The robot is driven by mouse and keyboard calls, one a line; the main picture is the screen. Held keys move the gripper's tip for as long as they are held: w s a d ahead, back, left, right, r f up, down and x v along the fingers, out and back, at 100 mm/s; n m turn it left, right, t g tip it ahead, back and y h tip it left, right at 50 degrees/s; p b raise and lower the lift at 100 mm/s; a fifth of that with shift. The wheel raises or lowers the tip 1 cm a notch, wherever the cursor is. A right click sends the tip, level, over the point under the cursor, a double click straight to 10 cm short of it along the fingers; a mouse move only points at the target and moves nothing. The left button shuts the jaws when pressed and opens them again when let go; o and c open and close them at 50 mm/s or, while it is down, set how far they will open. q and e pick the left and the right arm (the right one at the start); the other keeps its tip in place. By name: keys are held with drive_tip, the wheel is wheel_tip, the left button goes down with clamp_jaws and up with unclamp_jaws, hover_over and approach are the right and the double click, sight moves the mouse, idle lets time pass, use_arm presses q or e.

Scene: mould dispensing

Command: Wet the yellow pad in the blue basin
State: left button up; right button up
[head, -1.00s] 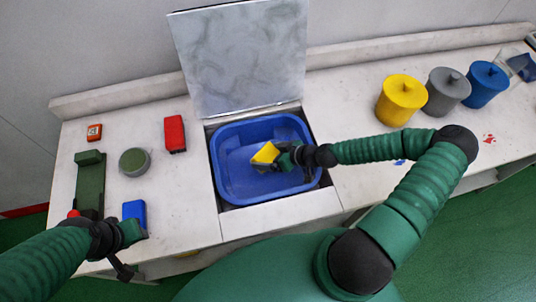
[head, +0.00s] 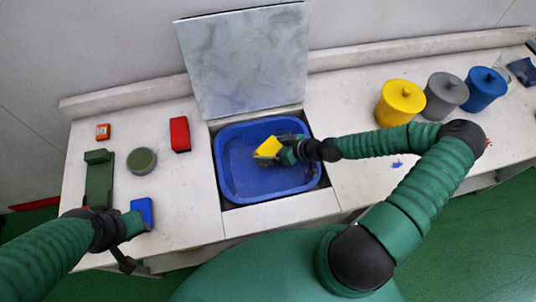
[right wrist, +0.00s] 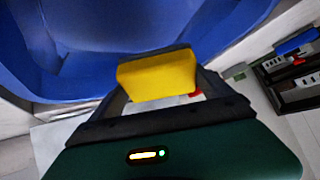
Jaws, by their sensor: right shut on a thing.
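The blue basin (head: 222,172) sits in a recess in the white counter, below a raised grey marbled lid. I cannot tell whether the pad touches the basin's floor or any water. My left gripper (head: 134,226) is at the counter's front left, beside a blue block (head: 143,211); its fingers are unclear.
The raised lid (head: 245,60) stands behind the basin. A red box (head: 180,134), a round green-topped tin (head: 141,161) and a dark green holder (head: 99,180) are at the left.

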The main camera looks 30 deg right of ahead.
sight(271, 149)
drive_tip(key=shift+r+p, duration=1.6)
drive_tip(key=shift+r, duration=0.8)
wheel_tip(271, 149, up, 4)
drive_tip(key=p, duration=0.3)
drive_tip(key=shift+r, duration=0.1)
idle(0.5)
